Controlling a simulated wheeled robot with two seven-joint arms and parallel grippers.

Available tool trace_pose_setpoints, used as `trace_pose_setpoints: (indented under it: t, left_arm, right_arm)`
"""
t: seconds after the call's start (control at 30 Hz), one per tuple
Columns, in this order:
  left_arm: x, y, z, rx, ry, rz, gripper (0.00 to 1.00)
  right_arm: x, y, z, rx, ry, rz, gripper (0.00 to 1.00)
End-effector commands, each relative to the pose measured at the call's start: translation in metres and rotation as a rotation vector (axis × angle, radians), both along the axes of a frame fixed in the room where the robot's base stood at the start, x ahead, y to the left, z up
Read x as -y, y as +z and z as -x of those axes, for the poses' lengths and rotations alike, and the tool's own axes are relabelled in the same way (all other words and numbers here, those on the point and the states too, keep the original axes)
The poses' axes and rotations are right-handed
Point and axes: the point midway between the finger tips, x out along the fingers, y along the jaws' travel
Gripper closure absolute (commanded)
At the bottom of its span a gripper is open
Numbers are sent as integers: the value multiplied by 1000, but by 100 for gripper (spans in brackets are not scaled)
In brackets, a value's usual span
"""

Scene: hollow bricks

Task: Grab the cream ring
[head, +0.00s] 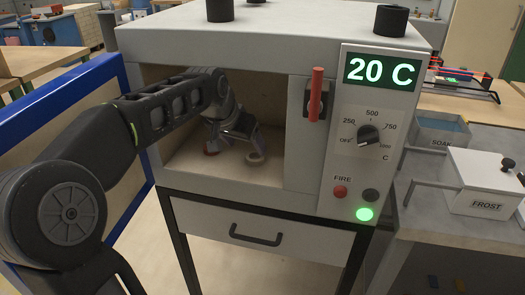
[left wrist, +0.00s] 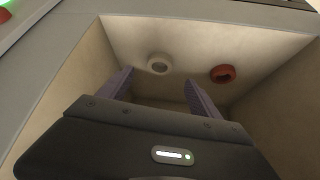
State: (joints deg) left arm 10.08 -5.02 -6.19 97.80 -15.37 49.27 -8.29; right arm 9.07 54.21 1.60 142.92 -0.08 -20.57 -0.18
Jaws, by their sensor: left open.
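The cream ring (head: 256,157) lies on the floor of the open kiln chamber, just beyond and below my left gripper (head: 235,134). In the left wrist view the cream ring (left wrist: 151,66) shows ahead, between the lines of the two purple-grey fingers. My left gripper (left wrist: 160,84) is open, with nothing between its fingers. A red-brown ring (head: 211,148) lies to the left of the cream one in the head view. In the left wrist view the red-brown ring (left wrist: 223,73) is to the right, beyond the right finger. My right gripper is not in view.
The kiln's pale walls (head: 170,90) and roof (head: 280,30) close in around my left arm. A red handle (head: 317,90) and control panel (head: 365,140) stand right of the opening. A drawer (head: 255,235) is below. A blue-edged panel (head: 60,120) stands at left.

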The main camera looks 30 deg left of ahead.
Motion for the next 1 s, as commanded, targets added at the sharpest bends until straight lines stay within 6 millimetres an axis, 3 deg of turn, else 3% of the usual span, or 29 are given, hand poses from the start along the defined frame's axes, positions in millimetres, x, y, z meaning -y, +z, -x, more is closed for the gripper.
trace_pose_setpoints:
  t: [0.3,0.6,1.0]
  left_arm:
    - [-1,0,1,-3,0,-1,26]
    - [-2,-21,-13,-3,0,-1,26]
    - [-3,-28,-17,-5,-1,0,26]
  right_arm:
    - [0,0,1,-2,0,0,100]
    - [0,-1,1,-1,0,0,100]
    - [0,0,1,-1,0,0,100]
